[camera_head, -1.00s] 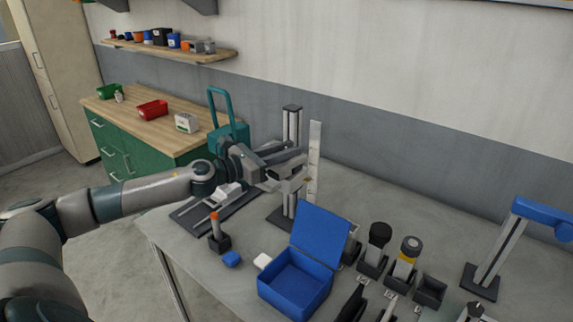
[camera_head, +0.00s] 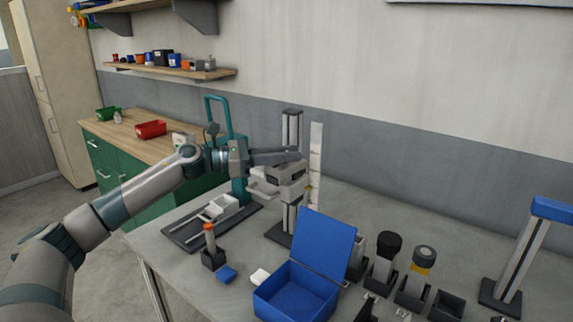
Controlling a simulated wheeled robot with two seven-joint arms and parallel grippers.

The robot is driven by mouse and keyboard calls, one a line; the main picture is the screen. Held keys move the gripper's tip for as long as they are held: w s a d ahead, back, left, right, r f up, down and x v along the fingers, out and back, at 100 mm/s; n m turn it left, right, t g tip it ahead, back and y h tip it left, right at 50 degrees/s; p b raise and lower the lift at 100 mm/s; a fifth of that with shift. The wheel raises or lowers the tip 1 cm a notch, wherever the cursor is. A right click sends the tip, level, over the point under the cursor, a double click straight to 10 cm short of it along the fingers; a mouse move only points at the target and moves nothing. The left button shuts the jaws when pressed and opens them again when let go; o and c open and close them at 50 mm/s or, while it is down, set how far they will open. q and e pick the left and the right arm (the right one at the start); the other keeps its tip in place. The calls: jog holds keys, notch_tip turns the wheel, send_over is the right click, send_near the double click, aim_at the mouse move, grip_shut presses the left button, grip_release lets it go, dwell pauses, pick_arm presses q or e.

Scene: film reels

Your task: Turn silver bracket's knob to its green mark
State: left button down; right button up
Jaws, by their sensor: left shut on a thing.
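The silver bracket (camera_head: 291,173) is a pale grey block on an upright metal post (camera_head: 291,128), beside a tall white scale strip (camera_head: 316,150). My left gripper (camera_head: 290,166) reaches in from the left at the bracket, one dark finger running along its upper side. It is shut at the bracket's knob, which the gripper and bracket hide. I cannot make out the green mark or which way the knob points. My right gripper is not in view.
An open blue box (camera_head: 297,292) stands in front of the post. Several holders (camera_head: 385,265) and a blue-topped stand (camera_head: 510,260) are right. The table's right rear is clear.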

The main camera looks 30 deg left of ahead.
pick_arm(q)
jog(key=shift+f+m+g+h+b, duration=0.1)
jog(key=shift+m+g+h+b, duration=0.3)
jog(key=shift+g+b, duration=0.15)
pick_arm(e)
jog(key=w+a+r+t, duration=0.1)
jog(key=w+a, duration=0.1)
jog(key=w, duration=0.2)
pick_arm(q)
jog(key=shift+m+g+h+b, duration=0.7)
jog(key=shift+m+g+b, duration=0.1)
jog(key=shift+g+b, duration=0.15)
jog(key=shift+m+g+h+b, duration=0.75)
jog(key=shift+m+g, duration=0.35)
jog(key=shift+g, duration=0.5)
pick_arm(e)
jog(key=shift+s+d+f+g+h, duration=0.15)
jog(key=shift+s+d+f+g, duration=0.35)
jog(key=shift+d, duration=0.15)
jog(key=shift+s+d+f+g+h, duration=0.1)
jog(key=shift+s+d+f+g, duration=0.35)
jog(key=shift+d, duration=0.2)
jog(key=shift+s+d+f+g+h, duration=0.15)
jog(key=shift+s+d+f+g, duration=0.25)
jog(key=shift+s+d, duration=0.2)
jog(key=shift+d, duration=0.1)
pick_arm(q)
jog(key=c, duration=1.5)
grip_release()
